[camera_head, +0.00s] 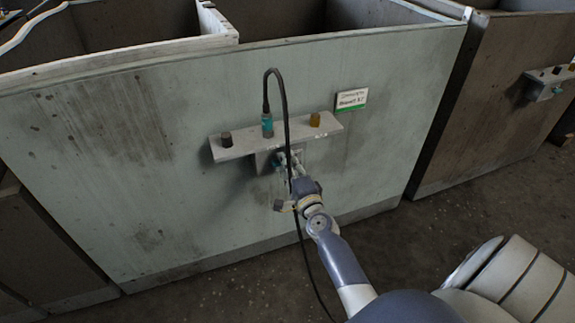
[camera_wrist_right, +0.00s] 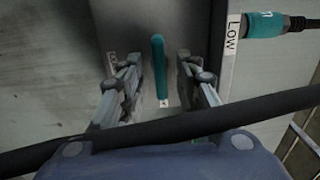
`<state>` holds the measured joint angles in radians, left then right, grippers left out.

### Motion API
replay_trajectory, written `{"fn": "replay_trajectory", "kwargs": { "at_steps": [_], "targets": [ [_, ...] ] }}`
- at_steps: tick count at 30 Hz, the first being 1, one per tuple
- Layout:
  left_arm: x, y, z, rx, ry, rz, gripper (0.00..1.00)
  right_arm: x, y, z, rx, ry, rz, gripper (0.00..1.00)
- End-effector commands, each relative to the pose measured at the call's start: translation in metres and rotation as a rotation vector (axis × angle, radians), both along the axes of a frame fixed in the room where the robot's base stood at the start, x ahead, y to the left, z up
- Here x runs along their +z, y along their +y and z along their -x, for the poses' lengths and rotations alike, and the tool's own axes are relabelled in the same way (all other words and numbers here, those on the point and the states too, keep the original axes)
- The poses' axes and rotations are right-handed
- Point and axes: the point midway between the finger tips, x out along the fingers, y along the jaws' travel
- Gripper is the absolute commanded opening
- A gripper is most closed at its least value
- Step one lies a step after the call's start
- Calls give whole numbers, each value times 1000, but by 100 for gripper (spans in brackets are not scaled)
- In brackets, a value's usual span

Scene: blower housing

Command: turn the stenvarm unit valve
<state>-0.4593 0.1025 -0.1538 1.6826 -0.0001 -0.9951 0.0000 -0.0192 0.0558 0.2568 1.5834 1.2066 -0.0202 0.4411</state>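The valve's teal handle (camera_head: 278,163) is on a small plate below a metal shelf on the pale wall panel, partly hidden by my right gripper. In the right wrist view the handle (camera_wrist_right: 159,68) is a narrow upright bar between the two fingers. My right gripper (camera_head: 291,160) is in front of the valve. In the right wrist view the gripper (camera_wrist_right: 158,60) is open, with a visible gap on each side of the handle. My left gripper is not in view.
A black hose (camera_head: 284,95) loops from a teal connector (camera_head: 267,124) on the shelf (camera_head: 238,148) and hangs past my right gripper. In the wrist view the hose (camera_wrist_right: 190,125) crosses before the fingers. A green-and-white sign (camera_head: 351,99) is nearby. Another unit (camera_head: 545,88) stands right.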

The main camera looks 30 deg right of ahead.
Motion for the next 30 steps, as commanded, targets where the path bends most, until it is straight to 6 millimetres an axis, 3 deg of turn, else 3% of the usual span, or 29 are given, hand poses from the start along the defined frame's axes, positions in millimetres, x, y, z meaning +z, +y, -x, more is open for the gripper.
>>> {"fn": "replay_trajectory", "kwargs": {
  "at_steps": [11,24,30],
  "targets": [
    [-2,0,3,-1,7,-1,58,-1,3,8,1,2,1,31],
    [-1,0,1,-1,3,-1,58,-1,20,82,3,4,3,31],
    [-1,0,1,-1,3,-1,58,-1,26,107,1,3,3,31]
  ]
}}
